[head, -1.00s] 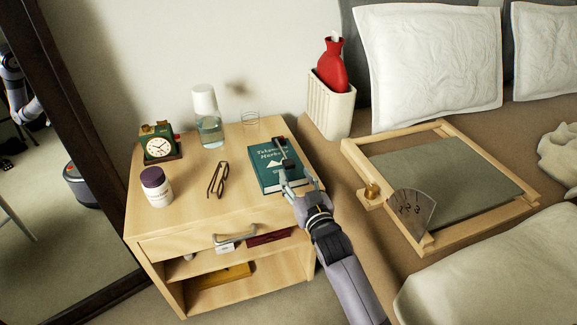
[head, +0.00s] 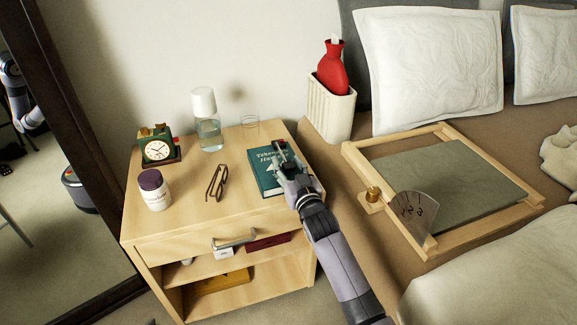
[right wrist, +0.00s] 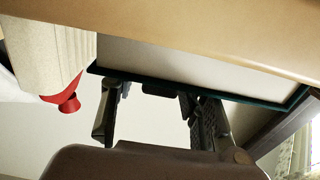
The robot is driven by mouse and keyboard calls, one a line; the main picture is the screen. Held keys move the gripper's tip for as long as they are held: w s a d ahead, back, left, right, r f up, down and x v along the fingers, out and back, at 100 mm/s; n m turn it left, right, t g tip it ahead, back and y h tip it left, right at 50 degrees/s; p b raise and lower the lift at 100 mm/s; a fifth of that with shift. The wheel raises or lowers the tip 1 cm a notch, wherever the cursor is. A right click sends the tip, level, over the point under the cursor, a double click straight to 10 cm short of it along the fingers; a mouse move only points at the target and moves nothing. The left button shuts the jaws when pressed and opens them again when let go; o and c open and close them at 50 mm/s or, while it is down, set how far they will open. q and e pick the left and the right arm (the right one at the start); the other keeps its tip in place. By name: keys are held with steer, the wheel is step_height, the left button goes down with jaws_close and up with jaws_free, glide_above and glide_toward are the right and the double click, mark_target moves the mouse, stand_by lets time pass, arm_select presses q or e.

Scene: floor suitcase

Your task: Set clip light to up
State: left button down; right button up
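A teal book (head: 262,177) lies on the nightstand (head: 190,212). A small dark piece (head: 279,146), probably the clip light, shows at the book's far right edge; its setting is too small to tell. My right gripper (head: 284,163) is over the book's right part and hides some of it and of the dark piece. In the right wrist view my right gripper (right wrist: 158,118) has its two fingers apart, with the book's edge (right wrist: 140,77) just beyond them and a small black part (right wrist: 160,89) between them. My left gripper is not in view.
Glasses (head: 217,183), a jar (head: 154,190), a clock (head: 158,146), a carafe (head: 207,120) and a clear glass (head: 250,127) stand on the nightstand. A red hot water bottle (head: 332,68) sits in a ribbed bin (head: 331,107). A framed board (head: 440,182) lies on the bed at right.

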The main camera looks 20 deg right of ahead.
jaws_close()
stand_by(0.6)
